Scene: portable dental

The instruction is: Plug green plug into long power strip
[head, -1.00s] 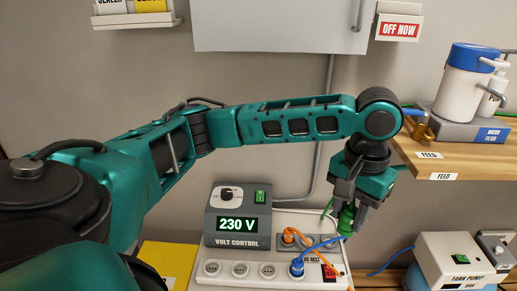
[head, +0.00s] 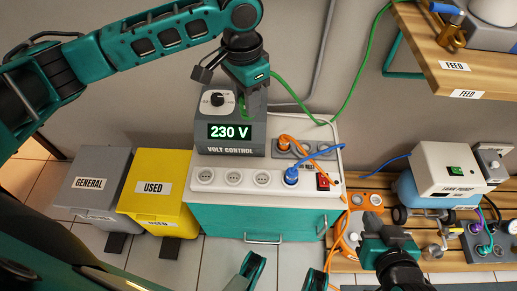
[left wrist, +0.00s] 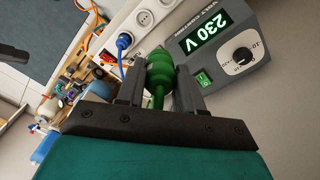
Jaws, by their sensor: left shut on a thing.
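The green plug (left wrist: 158,72) is between the two fingers of my left gripper, which is shut on it; its green cord trails off. In the head view my left gripper (head: 240,98) is above and in front of the volt control box, and the plug (head: 243,113) is mostly hidden. The long white power strip (head: 220,187) lies along the cabinet's front edge, below and apart from the plug. Several of its round sockets are empty; a blue plug (head: 291,176) sits near its right end beside a red switch (head: 323,181). My right gripper (head: 384,228) is low at right, its fingers unclear.
The volt control box (head: 230,150) reads 230 V and stands behind the strip. A shorter grey strip (head: 310,148) with an orange plug (head: 284,140) is behind right. Grey and yellow bins (head: 158,187) stand left. A wooden shelf (head: 440,55) and a tank pump (head: 448,165) are right.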

